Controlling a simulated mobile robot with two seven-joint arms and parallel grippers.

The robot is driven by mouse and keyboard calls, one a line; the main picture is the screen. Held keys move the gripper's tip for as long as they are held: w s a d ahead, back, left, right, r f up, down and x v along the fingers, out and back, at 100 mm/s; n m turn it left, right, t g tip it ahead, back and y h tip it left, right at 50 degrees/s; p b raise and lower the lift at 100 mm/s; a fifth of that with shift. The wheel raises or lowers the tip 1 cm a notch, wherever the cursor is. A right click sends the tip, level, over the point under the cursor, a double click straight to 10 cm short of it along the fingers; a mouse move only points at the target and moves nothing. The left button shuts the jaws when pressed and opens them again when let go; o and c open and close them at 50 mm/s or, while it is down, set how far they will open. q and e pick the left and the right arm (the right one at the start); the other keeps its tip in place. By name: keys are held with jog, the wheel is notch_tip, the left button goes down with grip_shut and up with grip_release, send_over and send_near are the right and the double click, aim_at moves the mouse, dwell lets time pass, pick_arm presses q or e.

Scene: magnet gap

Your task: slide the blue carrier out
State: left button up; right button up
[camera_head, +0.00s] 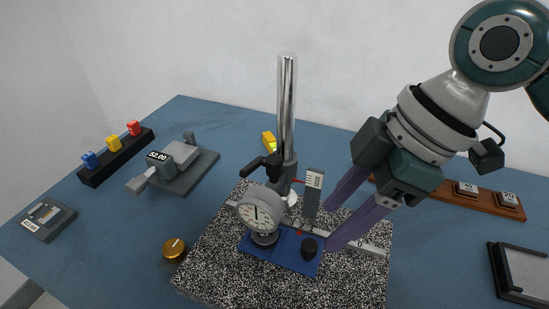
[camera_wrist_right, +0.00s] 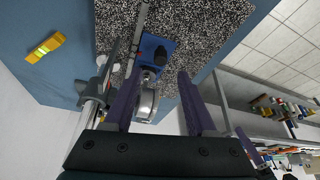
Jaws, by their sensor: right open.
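The blue carrier (camera_head: 278,254) is a flat blue plate on the speckled slab (camera_head: 215,267), with a black knob (camera_head: 309,248) on its right part. The round dial gauge (camera_head: 258,211) stands over its left part and hides some of it. My right gripper (camera_head: 331,228) is open, its purple fingers beside the carrier's right end. I cannot tell whether a finger touches it. In the right wrist view the carrier (camera_wrist_right: 148,43) and its knob (camera_wrist_right: 160,56) show beyond and between the open fingertips (camera_wrist_right: 160,76). My left gripper is not in view.
A chrome post (camera_head: 287,100) rises behind the gauge. A grey upright block marked with a scale (camera_head: 312,190) and a pale rail (camera_head: 370,248) stand close to the carrier. A brass knob (camera_head: 174,248) lies left of the slab. The slab's front is clear.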

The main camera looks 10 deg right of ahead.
aim_at(311, 244)
jog(key=b+x, duration=0.1)
jog(key=x, duration=0.6)
jog(key=shift+a+f, duration=0.1)
jog(key=shift+f, duration=0.2)
grip_shut()
dwell(1.0)
